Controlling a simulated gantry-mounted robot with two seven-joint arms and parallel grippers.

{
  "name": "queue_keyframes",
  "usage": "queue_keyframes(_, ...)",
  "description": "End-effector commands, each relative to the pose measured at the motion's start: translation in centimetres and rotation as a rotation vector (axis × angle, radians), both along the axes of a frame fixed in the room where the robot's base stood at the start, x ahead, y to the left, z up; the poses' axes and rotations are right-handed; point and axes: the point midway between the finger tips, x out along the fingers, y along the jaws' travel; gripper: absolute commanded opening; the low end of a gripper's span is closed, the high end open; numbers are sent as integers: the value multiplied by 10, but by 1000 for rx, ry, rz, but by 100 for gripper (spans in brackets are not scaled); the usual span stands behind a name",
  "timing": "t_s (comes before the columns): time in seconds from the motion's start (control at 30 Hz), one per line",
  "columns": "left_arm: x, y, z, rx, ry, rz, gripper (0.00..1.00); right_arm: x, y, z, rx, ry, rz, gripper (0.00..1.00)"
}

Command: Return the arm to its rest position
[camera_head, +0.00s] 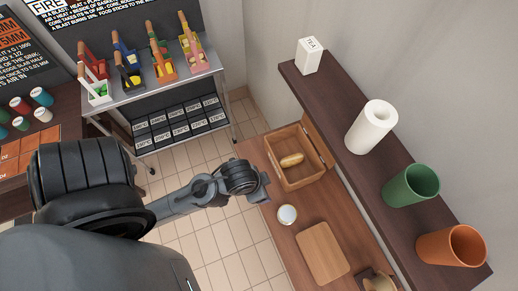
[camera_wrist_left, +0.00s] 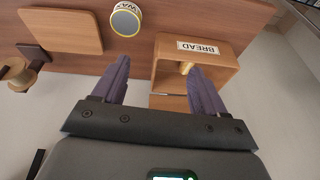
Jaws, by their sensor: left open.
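My left arm comes in from the lower left in the head view. Its gripper (camera_head: 262,190) is above the near edge of the wooden counter (camera_head: 252,148), close to the open bread box (camera_head: 290,183). In the wrist view the left gripper (camera_wrist_left: 158,62) is open, with its two dark fingers apart and nothing held between them. The box labelled BREAD (camera_wrist_left: 225,62) shows beyond the fingers. A bread roll (camera_head: 291,160) lies inside the box. My right gripper is not in view.
A round tin (camera_head: 287,214) and cutting board (camera_head: 323,252) lie on the counter. A shelf above holds a tea box (camera_head: 309,56), white roll (camera_head: 371,126), green cup (camera_head: 411,185) and orange cup (camera_head: 451,246). A metal cart (camera_head: 160,92) stands behind; tiled floor is clear.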

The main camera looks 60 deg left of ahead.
Motion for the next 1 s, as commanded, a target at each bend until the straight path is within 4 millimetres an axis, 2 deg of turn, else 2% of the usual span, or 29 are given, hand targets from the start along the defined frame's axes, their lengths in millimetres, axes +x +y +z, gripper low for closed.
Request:
queue_keyframes(0.1, -11, -7, 7, -15, 7, -3, 72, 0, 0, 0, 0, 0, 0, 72)
queue_keyframes(0.4, -11, -7, 9, -15, 6, -3, 72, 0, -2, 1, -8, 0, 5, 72)
queue_keyframes(0.57, -10, -7, 22, -15, 6, -3, 72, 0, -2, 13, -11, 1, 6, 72)
queue_keyframes(0.77, -10, -7, 64, -15, 6, -3, 72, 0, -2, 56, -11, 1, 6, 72)
queue_keyframes(1.0, -10, -7, 127, -15, 5, -3, 72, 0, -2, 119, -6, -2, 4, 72)
